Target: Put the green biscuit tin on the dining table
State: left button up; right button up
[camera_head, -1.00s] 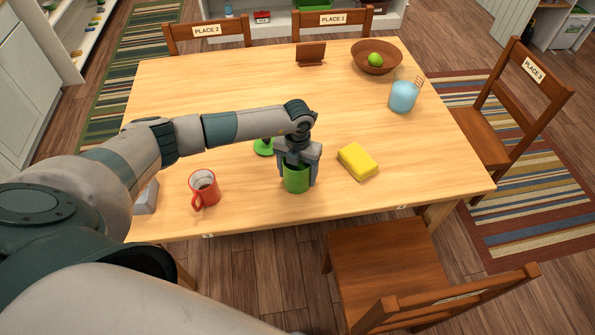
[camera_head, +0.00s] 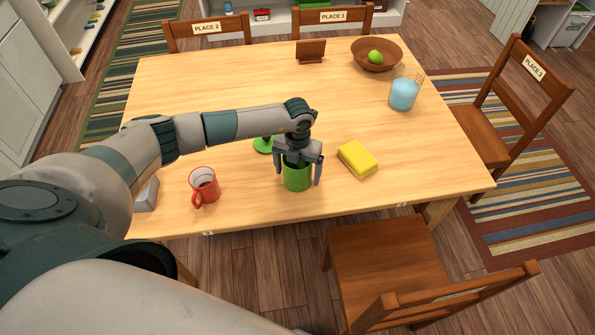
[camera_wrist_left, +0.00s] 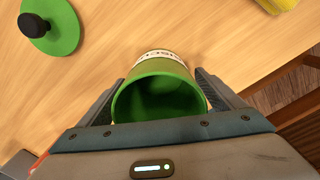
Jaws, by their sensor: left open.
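The green biscuit tin (camera_head: 297,178) stands upright on the dining table (camera_head: 230,214), near its front edge. In the left wrist view the tin (camera_wrist_left: 160,86) is open at the top, with a pale lettered band on its side. My left gripper (camera_head: 298,182) is over the tin, open, with a finger on each side and gaps between fingers and tin. A green lid with a black knob (camera_wrist_left: 50,28) lies on the table behind the tin; in the head view the lid (camera_head: 263,146) is partly hidden by my arm. My right gripper is not in view.
A red mug (camera_head: 204,187) and a grey block (camera_head: 147,196) are left of the tin. A yellow sponge-like block (camera_head: 358,159) lies close on the right. A blue jug (camera_head: 403,94), a bowl (camera_head: 377,55) with a green fruit and a brown stand (camera_head: 311,52) are farther back.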

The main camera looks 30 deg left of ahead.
pick_arm(q)
notch_tip(320, 180, up, 12)
jog(key=b, duration=0.3)
